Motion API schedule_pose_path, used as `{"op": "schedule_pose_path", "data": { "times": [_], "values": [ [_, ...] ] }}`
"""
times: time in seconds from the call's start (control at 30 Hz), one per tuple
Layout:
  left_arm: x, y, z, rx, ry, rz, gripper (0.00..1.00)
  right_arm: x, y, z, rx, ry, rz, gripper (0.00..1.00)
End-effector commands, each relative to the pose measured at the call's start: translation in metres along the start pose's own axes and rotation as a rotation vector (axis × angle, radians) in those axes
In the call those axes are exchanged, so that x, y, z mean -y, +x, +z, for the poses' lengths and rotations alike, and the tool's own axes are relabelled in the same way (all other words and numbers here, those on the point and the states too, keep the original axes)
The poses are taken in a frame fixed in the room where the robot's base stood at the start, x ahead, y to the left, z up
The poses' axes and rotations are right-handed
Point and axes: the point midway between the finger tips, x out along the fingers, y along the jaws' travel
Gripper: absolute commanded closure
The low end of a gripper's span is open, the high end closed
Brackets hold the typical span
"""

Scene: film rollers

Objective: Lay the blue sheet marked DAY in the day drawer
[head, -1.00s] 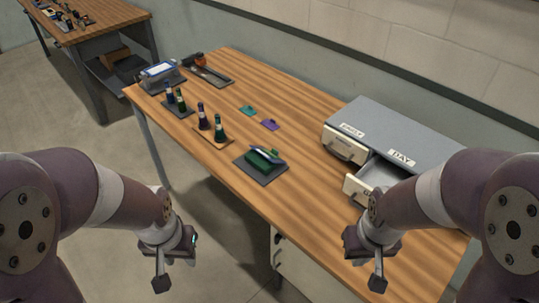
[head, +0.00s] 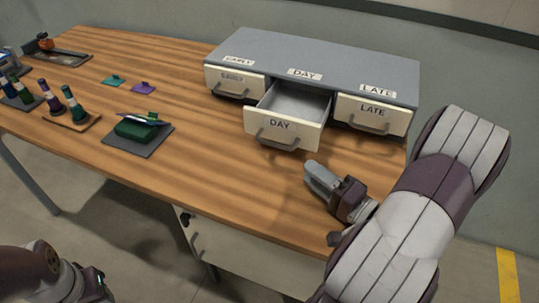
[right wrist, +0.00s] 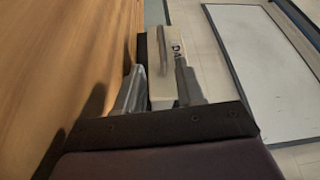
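The day drawer (head: 283,131) is pulled open in the middle of the grey cabinet (head: 325,63). The part of its inside that shows is empty. My right gripper (head: 319,178) is just right of and in front of the drawer, apart from it. In the right wrist view its two fingers (right wrist: 158,90) are spread with nothing between them, and the drawer front (right wrist: 172,50) shows beyond. A pale sheet with a blue edge (head: 8,60) lies at the far left, cut by the picture edge; its marking cannot be read. My left gripper's fingers are out of view.
The early drawer (head: 234,83) and late drawer (head: 372,115) are shut. A dark mat (head: 137,140) holds a green block with a greyish piece on top. Green (head: 115,80) and purple (head: 143,87) tags lie behind it. Several bottles stand left. The table middle is clear.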

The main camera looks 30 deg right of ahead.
Motion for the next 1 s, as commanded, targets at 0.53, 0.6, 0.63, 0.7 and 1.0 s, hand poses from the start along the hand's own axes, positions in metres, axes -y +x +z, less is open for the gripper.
{"op": "schedule_pose_path", "data": {
  "times": [0.53, 0.6, 0.63, 0.7, 1.0],
  "values": [
    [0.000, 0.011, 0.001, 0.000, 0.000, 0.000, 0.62, 0.002, 0.103, 0.002, 0.007, -0.001, -0.004, 0.62],
    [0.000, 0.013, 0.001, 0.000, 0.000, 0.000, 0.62, 0.002, 0.112, 0.001, 0.006, -0.001, -0.003, 0.62],
    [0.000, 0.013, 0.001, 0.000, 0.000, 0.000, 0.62, 0.002, 0.115, 0.001, 0.004, -0.001, -0.002, 0.62],
    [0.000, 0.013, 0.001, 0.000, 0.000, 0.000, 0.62, 0.002, 0.121, 0.001, 0.004, -0.001, -0.002, 0.62],
    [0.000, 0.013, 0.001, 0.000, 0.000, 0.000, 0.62, 0.003, 0.125, 0.000, 0.001, 0.000, -0.002, 0.62]
  ]
}}
